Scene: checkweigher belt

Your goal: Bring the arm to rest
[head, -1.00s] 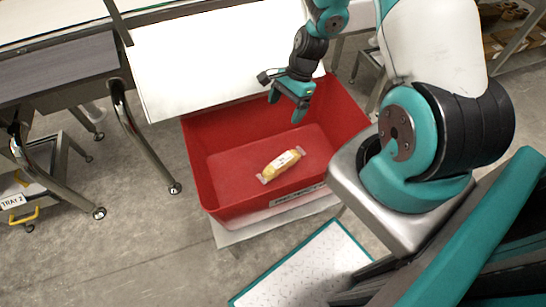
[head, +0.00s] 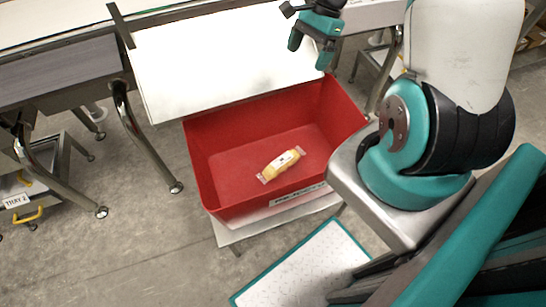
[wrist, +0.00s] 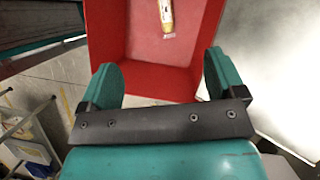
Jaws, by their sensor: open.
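My gripper (head: 311,48) is at the top of the head view, above the right end of the white board. It is open and nothing is between its fingers. In the wrist view my gripper (wrist: 162,82) shows its two teal fingers spread apart, with the red bin (wrist: 146,81) beyond them. A yellow wrapped packet (head: 281,164) lies on the floor of the red bin (head: 217,187), well away from my gripper. The packet also shows in the wrist view (wrist: 166,14), partly cut off by the top edge.
A white board (head: 210,62) slopes beside the bin at its back. The conveyor (head: 62,73) with metal legs stands at the left. A rack labelled TRAY 2 (head: 17,200) is at the far left. A white mat with a teal edge (head: 305,262) lies on the floor in front.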

